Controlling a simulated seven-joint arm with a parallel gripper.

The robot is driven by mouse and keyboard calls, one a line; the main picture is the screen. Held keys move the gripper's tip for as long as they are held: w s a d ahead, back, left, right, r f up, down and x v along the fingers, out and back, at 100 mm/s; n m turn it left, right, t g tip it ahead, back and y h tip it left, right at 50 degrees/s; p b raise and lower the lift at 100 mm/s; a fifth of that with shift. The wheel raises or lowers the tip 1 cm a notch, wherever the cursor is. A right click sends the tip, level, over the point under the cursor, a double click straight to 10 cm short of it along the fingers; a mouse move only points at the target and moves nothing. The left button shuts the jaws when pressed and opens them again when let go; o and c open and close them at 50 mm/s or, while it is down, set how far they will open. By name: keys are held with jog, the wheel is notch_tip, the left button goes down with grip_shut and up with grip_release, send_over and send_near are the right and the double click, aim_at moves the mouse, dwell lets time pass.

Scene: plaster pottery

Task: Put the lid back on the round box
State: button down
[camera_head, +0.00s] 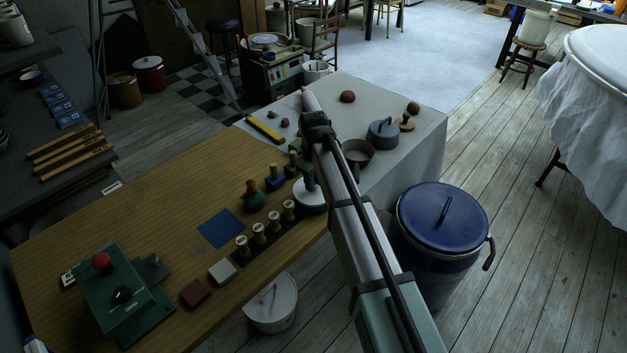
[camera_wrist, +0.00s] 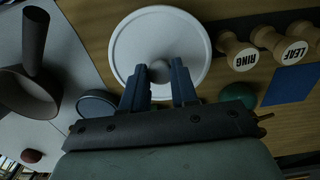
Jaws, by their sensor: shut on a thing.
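A round white lid (camera_wrist: 160,48) with a raised rim and a grey knob (camera_wrist: 159,71) fills the upper middle of the wrist view. My gripper (camera_wrist: 159,84) is shut on the knob, one blue-grey finger at each side of it. In the head view the white disc (camera_head: 311,204) is at the right edge of the wooden table, under my gripper (camera_head: 309,184). A pale side shows below its top. I cannot tell whether it rests on a round box or hangs just above; anything beneath is hidden.
Stamps stand in a dark rack (camera_head: 258,249) beside the lid. A green stamp (camera_head: 254,199) and blue stamp (camera_head: 274,182) are close. A brown pan (camera_head: 357,152) and grey lidded pot (camera_head: 383,134) stand on the pale table. A blue-rimmed disc (camera_wrist: 97,105) lies beside my gripper.

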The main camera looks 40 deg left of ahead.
dwell(0.3)
jog(key=shift+c, duration=1.5)
grip_release()
jog(key=shift+r, duration=0.1)
jog(key=shift+r, duration=3.4)
grip_shut()
jog(key=shift+f, duration=3.1)
